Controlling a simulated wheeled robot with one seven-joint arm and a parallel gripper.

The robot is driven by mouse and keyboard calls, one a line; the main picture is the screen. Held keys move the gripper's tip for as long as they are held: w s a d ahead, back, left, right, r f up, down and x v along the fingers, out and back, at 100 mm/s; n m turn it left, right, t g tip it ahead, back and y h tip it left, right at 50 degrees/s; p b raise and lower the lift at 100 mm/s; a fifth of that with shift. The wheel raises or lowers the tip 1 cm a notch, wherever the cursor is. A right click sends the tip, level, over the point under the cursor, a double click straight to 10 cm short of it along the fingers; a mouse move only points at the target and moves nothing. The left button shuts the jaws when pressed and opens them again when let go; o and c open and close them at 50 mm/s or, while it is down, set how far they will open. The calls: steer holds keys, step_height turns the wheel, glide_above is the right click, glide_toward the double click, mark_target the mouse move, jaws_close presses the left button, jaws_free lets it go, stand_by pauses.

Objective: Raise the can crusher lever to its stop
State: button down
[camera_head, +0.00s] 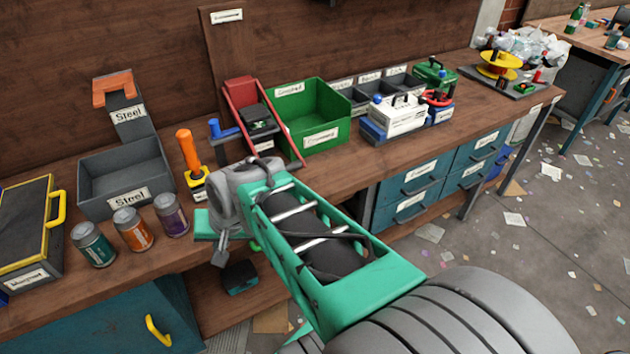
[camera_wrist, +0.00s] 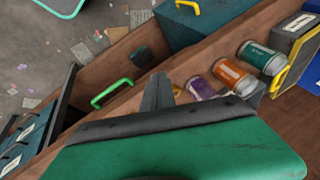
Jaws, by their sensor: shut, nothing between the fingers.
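A red frame with a dark block inside, which looks like the can crusher (camera_head: 243,92), stands on the bench left of the green bin. A blue handle (camera_head: 226,133), apparently its lever, sticks out to its left. My gripper (camera_head: 218,260) is at the bench's front edge, nearer the camera than the crusher and apart from the handle. The crusher and handle cannot be made out in the wrist view.
Several cans, including an orange one (camera_head: 133,228), stand left of my gripper. An orange-handled device (camera_head: 188,150) stands behind it, near a grey steel bin (camera_head: 95,202). A green bin (camera_head: 335,105) is right of the crusher. A green drawer handle (camera_wrist: 110,93) sits below the bench edge.

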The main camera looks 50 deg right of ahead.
steer(key=w+d+f+m+t+b, duration=0.3)
steer(key=d+f+m, duration=0.1)
steer(key=d+m, duration=0.4)
steer(key=w+d+f+m+t+b, duration=0.3)
steer(key=d+f+m+b, duration=0.15)
steer(key=d+m, duration=0.35)
steer(key=s+d+r+m+t+h+b, duration=0.1)
steer(key=s+d+m+t+h, duration=0.15)
steer(key=d+m, duration=0.5)
steer(key=s+d+r+m+t+h+b, duration=0.1)
steer(key=s+d+m+t+h+b, duration=0.15)
steer(key=d+m, duration=0.55)
steer(key=shift+m, duration=0.55)
steer(key=x, duration=0.8)
steer(key=shift+w+a+f+b, duration=0.25)
steer(key=shift+w+a+b, duration=0.05)
steer(key=shift+w, duration=0.05)
